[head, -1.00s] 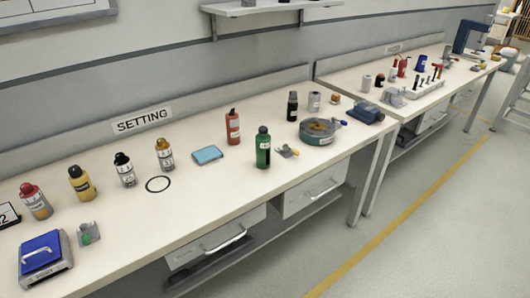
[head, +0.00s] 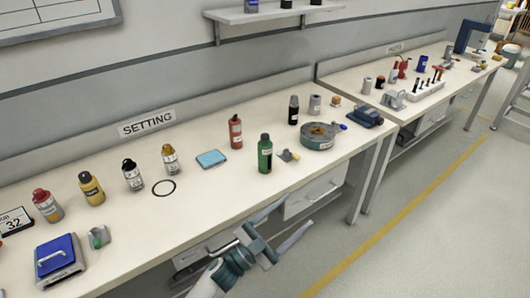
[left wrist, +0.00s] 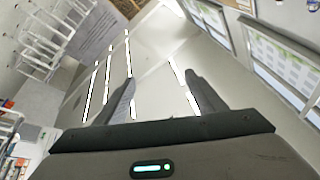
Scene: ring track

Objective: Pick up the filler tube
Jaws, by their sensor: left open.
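I cannot tell for sure which thing is the filler tube. A small grey piece with a yellow end (head: 288,156) lies on the SETTING bench beside the green bottle (head: 265,153). A grey holder with a green part (head: 98,238) stands at the bench's left end. My left gripper (head: 297,215) is in front of the bench edge, near the drawers, apart from everything on top. Its two fingers are spread and empty. In the left wrist view the open fingers (left wrist: 158,88) show nothing between them but the distant ceiling. My right gripper is not in view.
Several bottles, a black ring (head: 164,188), a light blue pad (head: 211,159) and a round grey-green device (head: 318,137) stand on the bench. A blue-topped device (head: 58,257) is at the left. Bare bench top lies in front of the ring. A second bench stands farther right.

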